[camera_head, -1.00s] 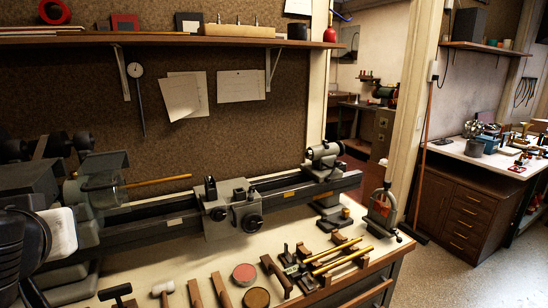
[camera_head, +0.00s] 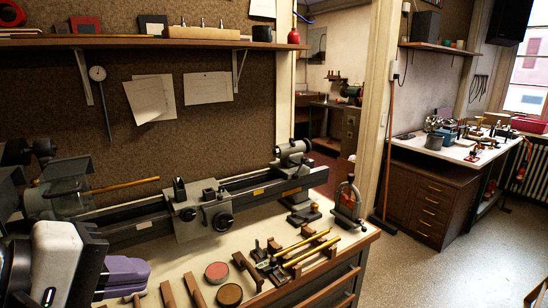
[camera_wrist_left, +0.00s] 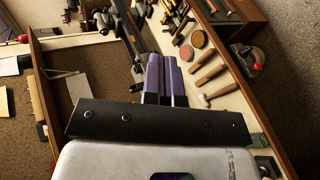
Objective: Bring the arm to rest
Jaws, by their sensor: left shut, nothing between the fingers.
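My left gripper (camera_head: 128,272) is at the lower left of the head view, low over the near left part of the bench. Its purple fingers point to the right, behind a white and black wrist housing. In the left wrist view, the gripper's fingers (camera_wrist_left: 166,72) are together with nothing between them. It looks apart from the tools around it, though its exact height over the bench is hard to judge. My right gripper is in neither view.
A lathe (camera_head: 205,208) runs along the bench behind the gripper. Hammers (camera_head: 192,290), two round tins (camera_head: 217,271) and brass rods on a rack (camera_head: 300,248) lie to its right. A shelf (camera_head: 150,43) hangs above. Open floor (camera_head: 450,265) lies right of the bench.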

